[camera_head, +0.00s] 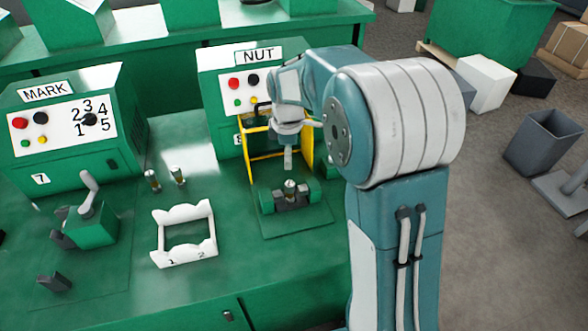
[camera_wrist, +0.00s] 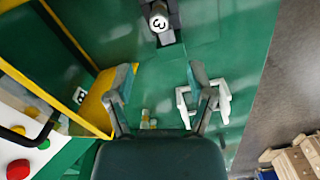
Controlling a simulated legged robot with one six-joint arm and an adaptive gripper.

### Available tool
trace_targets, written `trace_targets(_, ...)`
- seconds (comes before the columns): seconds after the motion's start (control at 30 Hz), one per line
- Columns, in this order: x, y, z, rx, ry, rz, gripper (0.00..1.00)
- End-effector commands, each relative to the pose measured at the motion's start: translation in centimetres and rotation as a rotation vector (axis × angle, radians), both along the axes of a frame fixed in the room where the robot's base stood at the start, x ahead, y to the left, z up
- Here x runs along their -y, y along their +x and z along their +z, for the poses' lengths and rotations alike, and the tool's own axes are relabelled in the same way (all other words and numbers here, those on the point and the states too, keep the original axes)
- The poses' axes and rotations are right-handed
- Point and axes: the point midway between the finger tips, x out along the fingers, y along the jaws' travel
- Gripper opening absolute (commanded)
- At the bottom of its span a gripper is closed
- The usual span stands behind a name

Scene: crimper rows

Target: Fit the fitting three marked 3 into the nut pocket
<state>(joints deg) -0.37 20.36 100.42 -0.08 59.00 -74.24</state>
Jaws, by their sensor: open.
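The fitting marked 3 (camera_wrist: 158,20) stands in a dark block at the top of the wrist view, its numbered end facing the camera. In the head view the fitting (camera_head: 290,187) stands upright in the dark nut pocket (camera_head: 300,198) in front of the NUT machine. My gripper (camera_head: 288,160) hangs just above and behind it, inside the yellow frame. In the wrist view my gripper (camera_wrist: 162,80) has its fingers wide apart, with nothing between them. The fitting is beyond the fingertips and not touched. How deep it sits in the pocket cannot be told.
The NUT machine (camera_head: 225,100) and its yellow guard (camera_head: 265,156) stand close around my gripper. The MARK machine (camera_head: 60,150) is at the left.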

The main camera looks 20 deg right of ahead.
Motion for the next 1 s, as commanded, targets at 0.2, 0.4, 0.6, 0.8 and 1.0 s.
trace_targets(0.2, 0.1, -2.9, 3.7, 0.064, 0.006, -0.153, 0.70)
trace_targets(0.4, 0.1, -7.0, 7.3, 0.142, 0.028, -0.364, 0.70)
trace_targets(0.6, 0.2, -11.4, 9.8, 0.217, 0.067, -0.573, 0.70)
trace_targets(0.8, 0.2, -15.9, 11.4, 0.285, 0.121, -0.779, 0.70)
trace_targets(1.0, 0.3, -20.3, 12.0, 0.349, 0.192, -0.982, 0.70)
